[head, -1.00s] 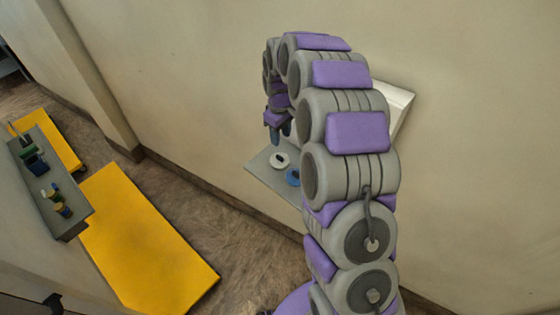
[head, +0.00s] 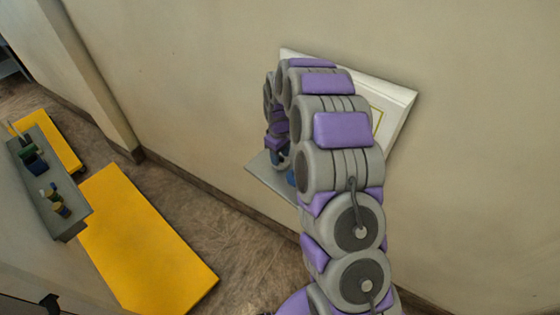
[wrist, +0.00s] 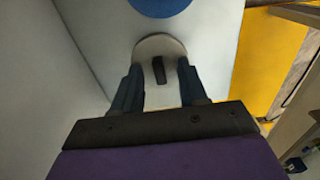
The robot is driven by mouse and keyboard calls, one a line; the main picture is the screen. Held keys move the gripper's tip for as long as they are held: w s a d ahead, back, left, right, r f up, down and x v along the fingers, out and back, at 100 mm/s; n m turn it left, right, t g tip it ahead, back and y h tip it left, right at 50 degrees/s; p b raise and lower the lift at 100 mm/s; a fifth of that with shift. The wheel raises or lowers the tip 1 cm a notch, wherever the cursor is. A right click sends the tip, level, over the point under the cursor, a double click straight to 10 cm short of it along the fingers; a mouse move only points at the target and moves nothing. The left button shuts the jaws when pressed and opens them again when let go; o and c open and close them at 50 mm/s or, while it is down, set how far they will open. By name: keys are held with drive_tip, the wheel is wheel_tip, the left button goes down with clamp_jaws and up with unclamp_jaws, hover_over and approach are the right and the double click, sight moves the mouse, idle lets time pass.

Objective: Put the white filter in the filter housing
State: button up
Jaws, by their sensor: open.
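The white filter (wrist: 150,46) is a pale round disc with a dark raised bar or slot, lying on the grey shelf (wrist: 100,38). In the wrist view my gripper (wrist: 160,66) is open, with one dark finger on each side of the dark bar. I cannot tell whether the fingers touch the filter. In the head view my gripper (head: 278,156) is low over the shelf (head: 265,176) and mostly hides the filter. I cannot make out the filter housing for certain; my arm covers much of the white wall panel (head: 399,92).
A blue round object (wrist: 160,6) lies on the shelf just beyond the filter; it also shows in the head view (head: 291,178). A yellow platform (head: 150,240) and a grey bench (head: 50,190) with several small items stand to the left.

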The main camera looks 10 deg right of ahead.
clamp_jaws()
drive_tip(key=shift+r, duration=0.1)
idle(0.5)
